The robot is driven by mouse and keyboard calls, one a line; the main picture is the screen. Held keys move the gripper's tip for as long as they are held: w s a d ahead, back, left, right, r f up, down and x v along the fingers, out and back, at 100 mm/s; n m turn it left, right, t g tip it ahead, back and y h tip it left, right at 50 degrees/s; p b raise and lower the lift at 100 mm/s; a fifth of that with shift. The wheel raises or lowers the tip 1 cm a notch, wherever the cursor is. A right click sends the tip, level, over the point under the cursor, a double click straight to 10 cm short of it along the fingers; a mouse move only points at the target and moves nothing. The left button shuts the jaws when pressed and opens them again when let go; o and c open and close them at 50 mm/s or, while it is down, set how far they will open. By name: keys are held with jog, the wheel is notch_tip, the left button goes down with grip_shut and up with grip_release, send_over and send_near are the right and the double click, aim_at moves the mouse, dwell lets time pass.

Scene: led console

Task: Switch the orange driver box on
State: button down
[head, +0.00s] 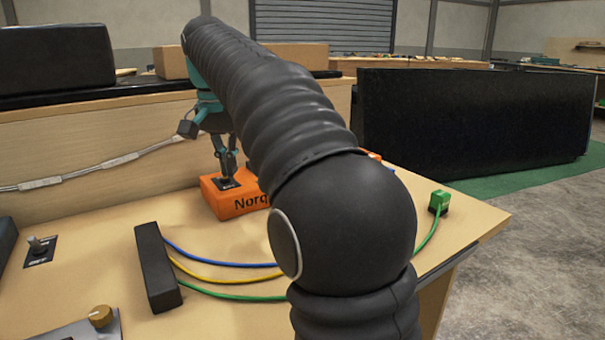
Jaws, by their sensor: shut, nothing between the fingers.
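A black bar (157,268) feeds blue, yellow and green wires passing behind my arm; the green one reaches a green connector (439,202). A toggle switch (39,247) and a brass knob (101,316) are at left. An LED strip (75,176) hangs along the back panel.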

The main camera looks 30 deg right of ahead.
jog(key=shift+w+a+p, duration=0.1)
jog(key=shift+w+p, duration=0.45)
jog(key=shift+w, duration=0.2)
notch_tip(320, 180, up, 7)
jog(key=p, duration=0.5)
jog(key=shift+s, duration=0.45)
dwell(0.5)
